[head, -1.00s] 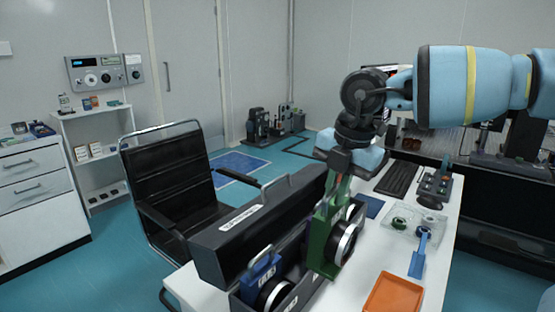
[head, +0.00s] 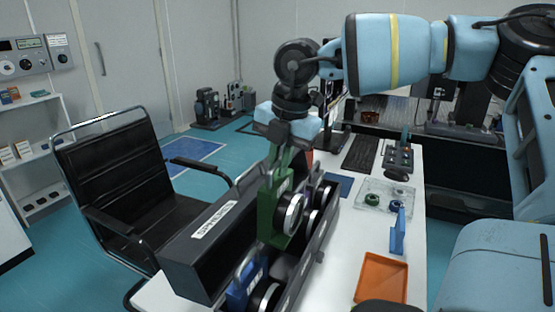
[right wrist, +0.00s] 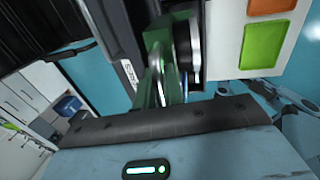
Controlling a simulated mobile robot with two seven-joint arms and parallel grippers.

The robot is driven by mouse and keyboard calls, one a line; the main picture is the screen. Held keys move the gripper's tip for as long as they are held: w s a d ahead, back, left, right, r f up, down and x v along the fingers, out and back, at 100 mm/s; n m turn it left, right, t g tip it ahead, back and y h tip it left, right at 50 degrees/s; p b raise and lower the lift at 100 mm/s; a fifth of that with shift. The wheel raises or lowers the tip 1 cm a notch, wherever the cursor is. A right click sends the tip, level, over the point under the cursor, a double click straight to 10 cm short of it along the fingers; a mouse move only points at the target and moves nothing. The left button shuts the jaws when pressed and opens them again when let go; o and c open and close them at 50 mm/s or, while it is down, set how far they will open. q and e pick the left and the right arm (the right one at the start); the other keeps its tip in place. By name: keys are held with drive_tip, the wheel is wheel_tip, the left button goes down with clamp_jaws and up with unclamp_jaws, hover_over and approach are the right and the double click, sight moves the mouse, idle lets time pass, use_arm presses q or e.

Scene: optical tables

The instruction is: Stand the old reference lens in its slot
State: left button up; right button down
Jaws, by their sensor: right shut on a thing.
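The green-framed lens (head: 279,212) is upright in the head view, its round silver-rimmed glass facing right. My right gripper (head: 288,150) is shut on the green handle at its top. The lens is at the long dark case (head: 205,243) on the white table; its lower edge is by the case's open side, and I cannot tell whether it is seated. A blue-framed lens (head: 243,283) stands in the near part of the case. Other round lenses show just behind the green one. In the right wrist view the green lens (right wrist: 179,50) is below the gripper. My left gripper is not in view.
An orange tray (head: 381,277), a blue upright holder (head: 398,235) and a clear box with green rings (head: 384,198) are on the white table to the right. A black chair (head: 125,190) stands left of the table.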

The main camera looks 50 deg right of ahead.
sight(278, 203)
drive_tip(key=shift+f+b, duration=0.3)
drive_tip(key=shift+f, duration=0.5)
drive_tip(key=shift+f+b, duration=0.5)
drive_tip(key=shift+f, duration=0.65)
drive_tip(key=shift+f+b, duration=0.75)
drive_tip(key=shift+f, duration=0.9)
drive_tip(key=shift+f+b, duration=0.35)
drive_tip(key=shift+f, duration=0.35)
drive_tip(key=shift+w+f+b, duration=0.1)
drive_tip(key=shift+f+b, duration=0.55)
drive_tip(key=shift+f, duration=0.1)
drive_tip(key=shift+f+b, duration=1)
drive_tip(key=shift+f, duration=0.05)
